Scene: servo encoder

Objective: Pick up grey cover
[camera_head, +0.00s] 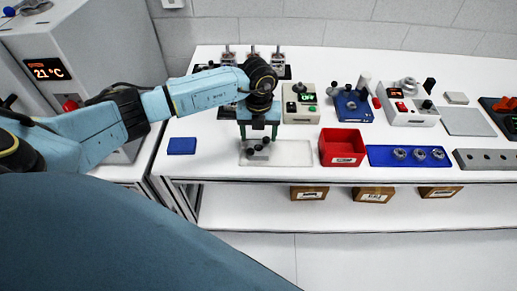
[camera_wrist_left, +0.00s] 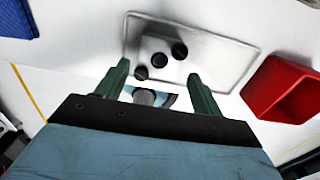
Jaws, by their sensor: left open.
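A light tray (camera_head: 293,153) lies near the table's front edge, with a small grey part and dark round pieces (camera_head: 257,148) at its left end. In the left wrist view the tray (camera_wrist_left: 225,48) holds a pale grey block (camera_wrist_left: 150,46) and three black round pieces (camera_wrist_left: 180,49). I cannot tell for sure which part is the grey cover. My left gripper (camera_head: 258,134) points down above the tray's left end. Its two green fingers (camera_wrist_left: 157,75) are apart. A rounded grey piece (camera_wrist_left: 145,97) shows between them, its identity unclear. My right gripper is out of view.
A red bin (camera_head: 343,147) stands just right of the tray, and a blue tray (camera_head: 409,156) with three round metal parts lies beyond it. A blue pad (camera_head: 182,146) lies to the left. Several devices, including a pale control box (camera_head: 300,104), stand behind.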

